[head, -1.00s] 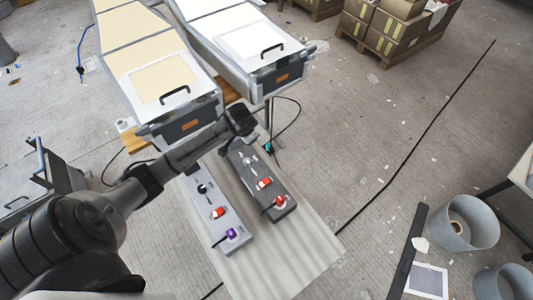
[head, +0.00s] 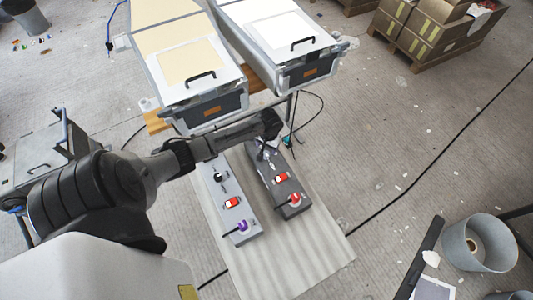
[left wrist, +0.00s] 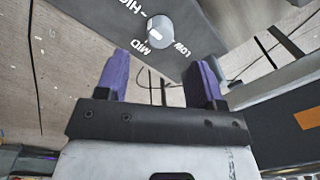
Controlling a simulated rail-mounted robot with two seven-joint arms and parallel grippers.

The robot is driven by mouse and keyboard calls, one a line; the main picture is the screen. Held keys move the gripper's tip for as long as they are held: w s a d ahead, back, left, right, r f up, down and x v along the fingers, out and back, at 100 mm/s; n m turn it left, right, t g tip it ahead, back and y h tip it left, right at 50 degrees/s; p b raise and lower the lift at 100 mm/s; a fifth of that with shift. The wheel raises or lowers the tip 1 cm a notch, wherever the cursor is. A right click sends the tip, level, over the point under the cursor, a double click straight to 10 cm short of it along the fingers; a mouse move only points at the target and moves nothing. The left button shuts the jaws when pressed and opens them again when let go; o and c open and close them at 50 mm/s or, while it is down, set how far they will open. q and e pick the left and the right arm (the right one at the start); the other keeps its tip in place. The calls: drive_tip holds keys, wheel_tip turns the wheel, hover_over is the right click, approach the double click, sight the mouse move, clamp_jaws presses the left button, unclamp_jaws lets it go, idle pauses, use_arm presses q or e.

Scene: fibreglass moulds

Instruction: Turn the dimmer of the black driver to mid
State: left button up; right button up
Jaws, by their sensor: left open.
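The black driver (head: 270,168), a dark grey box, is the right one of two drivers on the light board in the head view. It has a red switch and a red plug. Its dimmer knob (left wrist: 160,30) is pale and round, with a white mark, in the left wrist view. LOW, MID and HIGH are lettered around it. The mark is on the side toward MID; its exact setting is hard to tell. My left gripper (left wrist: 163,58) is open and empty; the knob appears beyond its purple fingertips, not gripped. In the head view the gripper (head: 268,132) hovers over the driver's far end.
A lighter grey driver (head: 226,187) with a purple plug (head: 242,226) lies just left. Two mould boxes with handles stand behind, close to the gripper. Cables run over the floor. The board's near right part (head: 320,235) is clear.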

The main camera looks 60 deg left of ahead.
sight(266, 153)
use_arm(q)
drive_tip(key=shift+s+a+f+b, duration=0.1)
drive_tip(key=shift+f+b, duration=0.2)
drive_tip(key=shift+f, duration=1.3)
drive_tip(key=shift+a+f+b, duration=0.1)
drive_tip(key=shift+f+b, duration=0.2)
drive_tip(key=shift+f, duration=1.25)
drive_tip(key=shift+c, duration=0.2)
drive_tip(key=shift+r, duration=0.1)
drive_tip(key=c, duration=0.9)
